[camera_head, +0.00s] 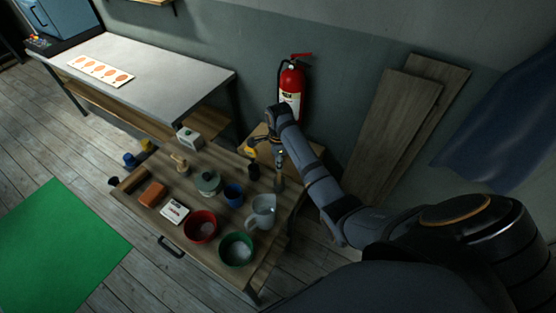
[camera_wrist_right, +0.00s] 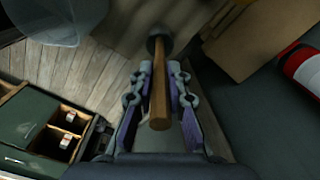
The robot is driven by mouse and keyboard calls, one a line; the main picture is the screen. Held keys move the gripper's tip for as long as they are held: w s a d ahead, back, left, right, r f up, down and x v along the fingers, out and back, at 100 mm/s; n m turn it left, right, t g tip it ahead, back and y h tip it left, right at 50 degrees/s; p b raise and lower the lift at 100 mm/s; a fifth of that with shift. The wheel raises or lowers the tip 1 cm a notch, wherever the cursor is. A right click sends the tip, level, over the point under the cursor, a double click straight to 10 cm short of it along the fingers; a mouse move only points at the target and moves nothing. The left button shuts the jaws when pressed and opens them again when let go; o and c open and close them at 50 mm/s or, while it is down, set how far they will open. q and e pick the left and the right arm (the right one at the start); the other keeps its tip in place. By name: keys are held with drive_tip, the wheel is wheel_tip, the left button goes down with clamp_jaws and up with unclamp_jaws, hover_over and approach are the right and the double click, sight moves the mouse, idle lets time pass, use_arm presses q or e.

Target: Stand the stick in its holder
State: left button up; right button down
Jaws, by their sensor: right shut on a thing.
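My right gripper (camera_head: 279,160) is above the right side of the wooden table, pointing down. It is shut on a stick (camera_head: 279,184), which hangs below the fingers. In the right wrist view the stick (camera_wrist_right: 160,95) is brown wood with a dark round end (camera_wrist_right: 158,40), held between the purple-grey fingers of the gripper (camera_wrist_right: 158,78). A small dark cup (camera_head: 253,172), which may be the holder, stands on the table just left of the gripper. I cannot see inside it. My left gripper is not in view.
A blue cup (camera_head: 233,195), a glass jug (camera_head: 262,211), a red bowl (camera_head: 200,226) and a green bowl (camera_head: 236,249) crowd the table near the stick. A fire extinguisher (camera_head: 291,88) stands behind.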

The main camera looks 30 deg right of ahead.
drive_tip(key=shift+f, duration=0.25)
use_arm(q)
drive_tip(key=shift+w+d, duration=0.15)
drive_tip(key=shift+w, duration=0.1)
use_arm(e)
drive_tip(key=c, duration=1.2)
unclamp_jaws()
wheel_tip(320, 180, up, 8)
drive_tip(key=shift+f, duration=0.2)
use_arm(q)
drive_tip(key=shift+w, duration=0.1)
use_arm(e)
drive_tip(key=shift+f, duration=0.1)
